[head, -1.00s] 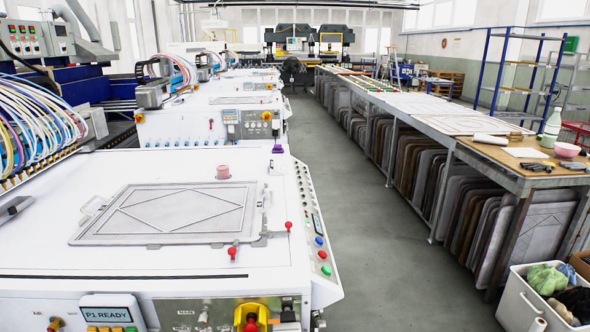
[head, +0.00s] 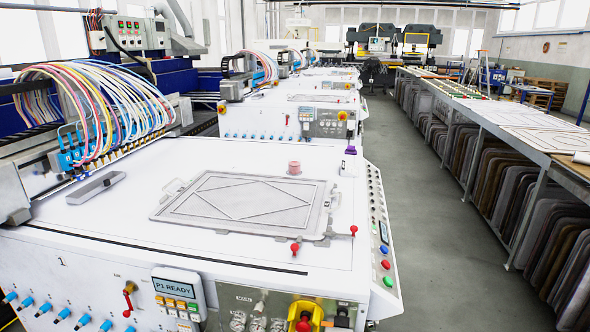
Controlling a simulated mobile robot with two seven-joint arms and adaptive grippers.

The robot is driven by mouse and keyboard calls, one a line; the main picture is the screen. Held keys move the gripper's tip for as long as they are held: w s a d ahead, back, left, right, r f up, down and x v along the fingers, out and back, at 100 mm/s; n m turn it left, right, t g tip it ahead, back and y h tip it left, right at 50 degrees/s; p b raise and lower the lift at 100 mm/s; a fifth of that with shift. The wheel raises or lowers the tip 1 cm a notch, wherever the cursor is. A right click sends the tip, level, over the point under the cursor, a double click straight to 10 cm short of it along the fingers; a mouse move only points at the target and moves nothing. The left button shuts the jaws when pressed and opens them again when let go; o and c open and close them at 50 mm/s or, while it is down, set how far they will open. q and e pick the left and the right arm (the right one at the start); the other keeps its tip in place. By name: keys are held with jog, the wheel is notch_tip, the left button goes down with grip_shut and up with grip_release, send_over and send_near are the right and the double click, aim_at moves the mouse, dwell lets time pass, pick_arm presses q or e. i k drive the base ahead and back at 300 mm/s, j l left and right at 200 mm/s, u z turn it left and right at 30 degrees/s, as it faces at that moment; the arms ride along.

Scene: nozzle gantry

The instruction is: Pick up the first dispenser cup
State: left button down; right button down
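A small pink cup (head: 294,168) stands on the white machine top, just behind the grey framed plate (head: 243,205). It looks like the only cup in view, and I cannot tell for sure that it is the first dispenser cup. A small purple object (head: 350,150) sits at the back right corner of the machine top. Neither of my grippers is in view.
The white machine (head: 100,225) fills the foreground, with a "P1 READY" panel (head: 178,290) on its front. Coloured hoses (head: 100,95) hang at the left. A grey aisle (head: 420,170) runs on the right, beside a long rack of plates (head: 500,160).

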aim_at(294, 164)
jog(key=i+l+z, duration=0.35)
jog(key=l, duration=0.35)
jog(key=i+l+z, duration=0.35)
jog(key=i+l, duration=0.25)
jog(key=i+l+z, duration=0.35)
jog(key=i, duration=0.25)
jog(key=i+l+z, duration=0.35)
jog(key=i, duration=0.25)
